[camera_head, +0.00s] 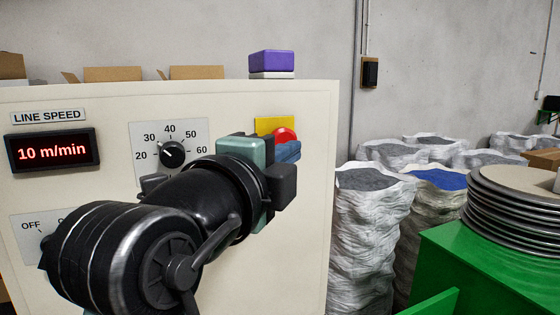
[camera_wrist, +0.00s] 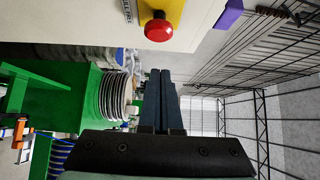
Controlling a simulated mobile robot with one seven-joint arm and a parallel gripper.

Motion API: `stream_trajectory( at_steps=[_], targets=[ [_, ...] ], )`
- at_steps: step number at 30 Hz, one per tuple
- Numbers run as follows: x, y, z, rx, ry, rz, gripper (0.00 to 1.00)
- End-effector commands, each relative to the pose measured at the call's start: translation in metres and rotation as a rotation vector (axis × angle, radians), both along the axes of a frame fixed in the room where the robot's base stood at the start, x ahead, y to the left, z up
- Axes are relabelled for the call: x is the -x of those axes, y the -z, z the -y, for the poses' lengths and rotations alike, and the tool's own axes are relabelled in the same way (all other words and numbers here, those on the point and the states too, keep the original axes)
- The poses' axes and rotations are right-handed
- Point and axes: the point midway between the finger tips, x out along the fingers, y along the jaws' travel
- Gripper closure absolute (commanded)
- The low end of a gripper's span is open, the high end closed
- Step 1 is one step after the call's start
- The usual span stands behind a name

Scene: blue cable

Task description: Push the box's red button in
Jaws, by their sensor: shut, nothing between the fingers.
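The box (camera_head: 305,215) is a cream cabinet with a red button (camera_head: 284,134) on a yellow plate (camera_head: 267,124) at its upper right. In the head view my arm and gripper (camera_head: 288,151) hide the button's lower part. In the wrist view the red dome button (camera_wrist: 158,28) stands out from its yellow plate at the top. My gripper (camera_wrist: 160,74) shows there with its two dark fingers side by side, shut and empty. The fingertips lie below the button in that picture, with a gap between. I see no contact.
The box front also carries a red-lit display (camera_head: 53,151) and a speed dial (camera_head: 171,153). A purple block (camera_head: 271,58) sits on top. White sacks (camera_head: 362,240) and a green stand (camera_head: 490,265) with stacked discs are to the right. A wire fence (camera_wrist: 262,130) shows in the wrist view.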

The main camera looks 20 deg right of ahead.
Motion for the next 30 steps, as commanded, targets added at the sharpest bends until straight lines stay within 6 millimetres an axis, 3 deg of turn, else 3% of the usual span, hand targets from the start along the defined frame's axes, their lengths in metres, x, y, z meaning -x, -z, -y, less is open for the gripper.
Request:
stream_trajectory(
  at_steps=[1,6,12,26,30],
  targets=[
    [0.010,0.006,-0.012,0.000,-0.009,0.007,1.00],
    [0.037,0.005,-0.036,0.000,-0.004,0.003,1.00],
    [0.056,0.003,-0.053,-0.001,-0.001,0.001,1.00],
    [0.061,0.002,-0.057,0.001,0.000,-0.003,1.00],
    [0.056,-0.003,-0.060,0.107,-0.040,-0.029,1.00]
  ],
)
